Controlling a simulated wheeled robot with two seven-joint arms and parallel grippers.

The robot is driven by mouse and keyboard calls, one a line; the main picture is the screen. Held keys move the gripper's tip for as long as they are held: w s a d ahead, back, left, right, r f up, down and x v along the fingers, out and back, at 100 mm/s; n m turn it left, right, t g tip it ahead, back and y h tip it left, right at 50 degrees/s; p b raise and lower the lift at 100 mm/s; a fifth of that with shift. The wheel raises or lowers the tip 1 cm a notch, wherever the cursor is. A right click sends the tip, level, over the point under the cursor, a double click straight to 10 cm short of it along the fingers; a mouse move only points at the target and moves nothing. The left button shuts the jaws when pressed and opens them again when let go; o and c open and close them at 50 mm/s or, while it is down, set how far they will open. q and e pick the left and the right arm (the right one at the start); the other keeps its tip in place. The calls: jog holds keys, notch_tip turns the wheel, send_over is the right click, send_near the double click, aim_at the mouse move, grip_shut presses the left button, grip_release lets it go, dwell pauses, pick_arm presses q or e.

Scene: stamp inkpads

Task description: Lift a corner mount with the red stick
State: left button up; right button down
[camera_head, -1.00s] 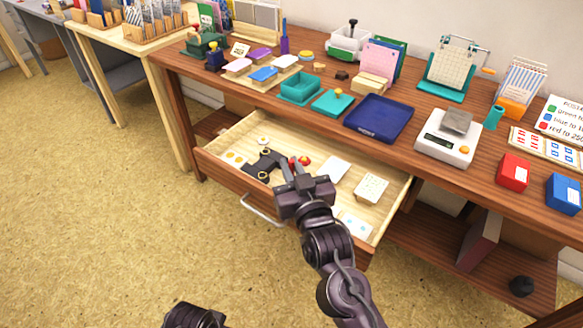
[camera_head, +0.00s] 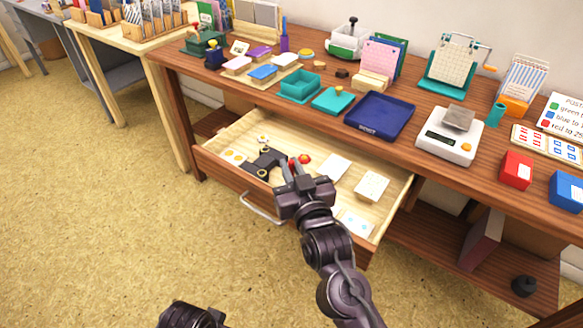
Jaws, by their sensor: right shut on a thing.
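My right gripper (camera_head: 289,169) reaches down into the open drawer (camera_head: 387,217). It is shut on a small red-ended thing (camera_head: 292,161), which looks like the red stick; the fingers hide most of it. A second small red piece (camera_head: 305,158) lies just right of the fingertips. Dark pieces with yellowish rounds (camera_head: 268,158) lie close to the left of the fingers. I cannot tell whether a corner mount is among them, or whether one touches the stick. My left gripper is not clearly in view; only a dark part of my arm shows at the bottom edge.
Yellow rounds (camera_head: 233,156) lie at the drawer's left. A white paper (camera_head: 333,167) and a cream block (camera_head: 371,186) lie to the right. The wooden table (camera_head: 410,165) above holds a navy tray (camera_head: 380,117), a scale (camera_head: 450,135) and ink pads.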

jog(key=shift+f, duration=0.6)
dwell(0.8)
